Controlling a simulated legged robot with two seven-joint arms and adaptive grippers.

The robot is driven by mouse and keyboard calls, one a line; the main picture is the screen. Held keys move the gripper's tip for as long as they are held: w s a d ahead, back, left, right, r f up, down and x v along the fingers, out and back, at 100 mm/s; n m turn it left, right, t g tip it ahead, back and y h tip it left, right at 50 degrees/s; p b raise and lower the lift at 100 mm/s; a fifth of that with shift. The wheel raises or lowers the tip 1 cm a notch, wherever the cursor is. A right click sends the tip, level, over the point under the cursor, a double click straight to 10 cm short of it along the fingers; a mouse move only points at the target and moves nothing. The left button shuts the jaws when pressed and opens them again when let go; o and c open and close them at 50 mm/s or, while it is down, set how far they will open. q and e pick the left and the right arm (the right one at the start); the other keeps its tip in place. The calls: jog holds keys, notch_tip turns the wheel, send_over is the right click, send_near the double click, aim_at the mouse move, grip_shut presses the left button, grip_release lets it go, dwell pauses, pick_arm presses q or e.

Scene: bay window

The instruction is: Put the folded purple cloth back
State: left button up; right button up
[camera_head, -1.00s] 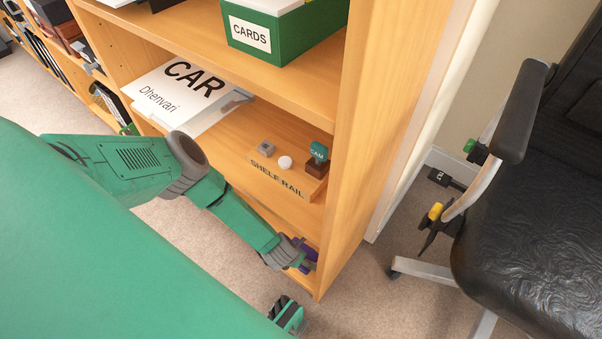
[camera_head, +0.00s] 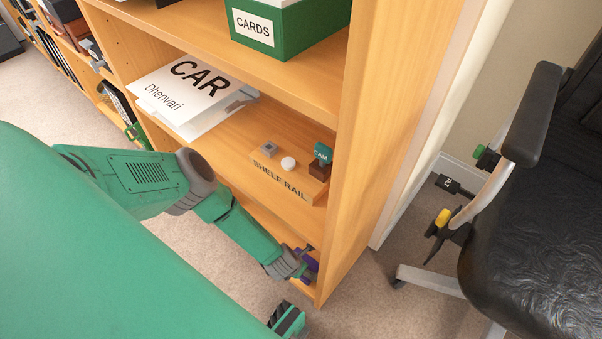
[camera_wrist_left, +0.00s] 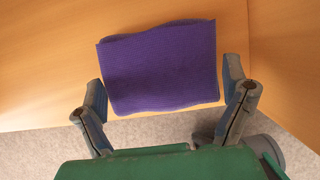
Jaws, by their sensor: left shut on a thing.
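The folded purple cloth (camera_wrist_left: 160,65) lies flat between the two fingers of my left gripper (camera_wrist_left: 165,85) in the left wrist view. The fingers are at its left and right edges, and the gripper is shut on it. Behind it is the wooden surface of a low shelf (camera_wrist_left: 40,60); I cannot tell whether the cloth touches it. In the head view only a bit of purple cloth (camera_head: 312,265) shows past my left gripper (camera_head: 303,262), at the bookcase's low right end. A green and dark part of mine, perhaps my right gripper (camera_head: 288,320), shows at the bottom edge.
The shelf above holds a wooden SHELF RAIL block (camera_head: 280,181) with small items and white CAR papers (camera_head: 190,92). A green CARDS box (camera_head: 290,25) stands higher up. The bookcase side panel (camera_head: 365,120) is right of the gripper. A black office chair (camera_head: 530,220) stands farther right.

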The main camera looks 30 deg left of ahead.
dwell(0.5)
pick_arm(q)
jog(key=o, duration=0.7)
jog(key=shift+f, duration=0.1)
jog(key=v, duration=1.2)
